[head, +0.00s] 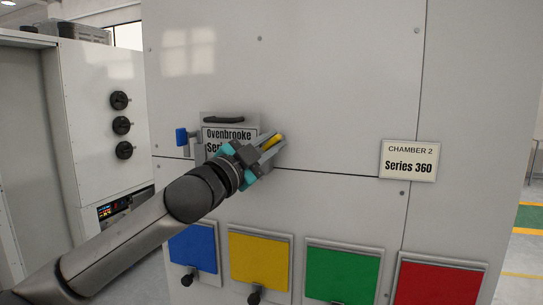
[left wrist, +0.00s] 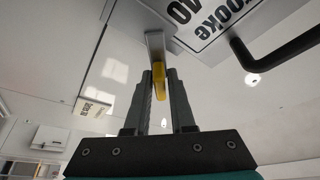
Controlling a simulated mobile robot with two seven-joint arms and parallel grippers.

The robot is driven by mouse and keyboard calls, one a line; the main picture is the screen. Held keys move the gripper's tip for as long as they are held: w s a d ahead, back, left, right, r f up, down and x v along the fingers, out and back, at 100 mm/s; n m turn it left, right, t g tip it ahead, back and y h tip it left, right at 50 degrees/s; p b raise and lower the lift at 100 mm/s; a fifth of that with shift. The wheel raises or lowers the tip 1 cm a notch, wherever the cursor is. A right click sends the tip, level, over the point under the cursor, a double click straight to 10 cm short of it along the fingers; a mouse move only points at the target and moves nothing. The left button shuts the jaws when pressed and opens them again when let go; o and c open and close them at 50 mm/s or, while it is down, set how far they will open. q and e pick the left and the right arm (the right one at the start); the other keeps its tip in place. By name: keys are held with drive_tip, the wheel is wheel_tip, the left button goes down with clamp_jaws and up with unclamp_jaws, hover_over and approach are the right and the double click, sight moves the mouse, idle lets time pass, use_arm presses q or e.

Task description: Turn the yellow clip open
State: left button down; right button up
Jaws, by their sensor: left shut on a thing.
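The yellow clip (head: 271,140) sits at the right side of the labelled box marked "Ovenbrooke" (head: 228,136) on the chamber wall. In the left wrist view the yellow clip (left wrist: 158,82) lies between the two fingers of my left gripper (left wrist: 160,88), below a grey metal arm (left wrist: 155,45). In the head view my left gripper (head: 272,148) reaches in from the lower left, and its fingers are shut around the clip. The gripper and wrist hide part of the box and its label. My right gripper is not in view.
A blue clip (head: 181,137) is on the box's left side, and a black handle (head: 223,119) is on top. Below are blue (head: 193,246), yellow (head: 261,260), green (head: 342,273) and red (head: 440,285) panels. A "Chamber 2" sign (head: 409,160) is at right.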

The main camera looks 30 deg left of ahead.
use_arm(q)
drive_tip(key=n+y, duration=0.1)
drive_tip(key=n, duration=0.1)
drive_tip(key=shift+f+n+t+b, duration=0.1)
drive_tip(key=shift+n+t+b, duration=0.2)
drive_tip(key=n+y, duration=0.2)
drive_tip(key=n, duration=0.1)
drive_tip(key=shift+n, duration=0.4)
drive_tip(key=n+y, duration=0.1)
drive_tip(key=n, duration=0.2)
drive_tip(key=n+y, duration=0.2)
drive_tip(key=n, duration=0.1)
drive_tip(key=shift+n, duration=0.4)
drive_tip(key=shift+n+y, duration=0.3)
drive_tip(key=shift+y, duration=0.1)
drive_tip(key=c, duration=0.9)
unclamp_jaws()
